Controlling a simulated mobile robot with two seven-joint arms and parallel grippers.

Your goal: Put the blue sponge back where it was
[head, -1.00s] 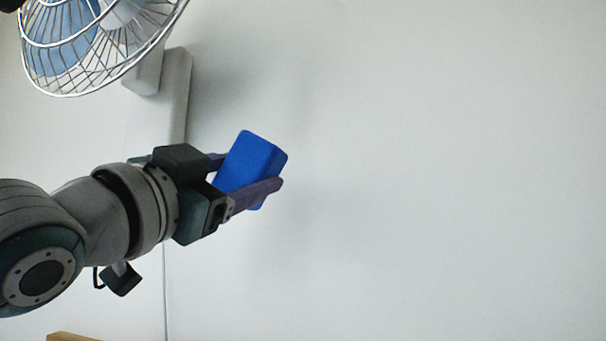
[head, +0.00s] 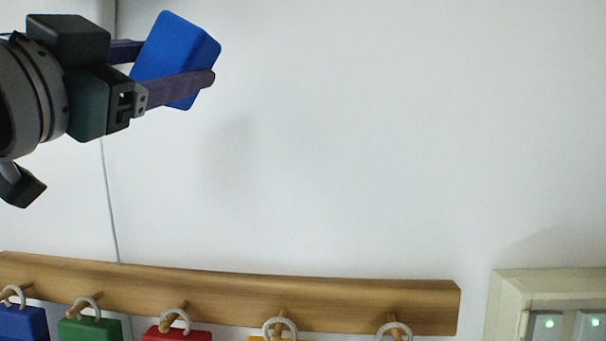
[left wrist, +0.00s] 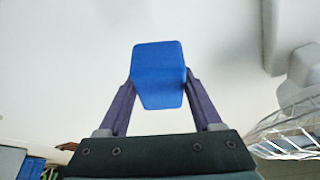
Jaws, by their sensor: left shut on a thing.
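A blue sponge (head: 178,48) is a plain block held tilted in front of the pale wall at the upper left of the head view. My left gripper (head: 180,72) is shut on it, one purple finger on each side. In the left wrist view the sponge (left wrist: 158,75) sits between the two fingertips of my left gripper (left wrist: 159,84). My right gripper is not in view. The place where the sponge was before cannot be told from these frames.
A wooden peg rail (head: 230,292) runs low on the wall, with blue (head: 22,322), green (head: 90,330), red (head: 178,335) and yellow pieces hanging by rings. A switch box (head: 545,285) with green lights is at the right. The fan's wire guard (left wrist: 290,135) shows in the wrist view.

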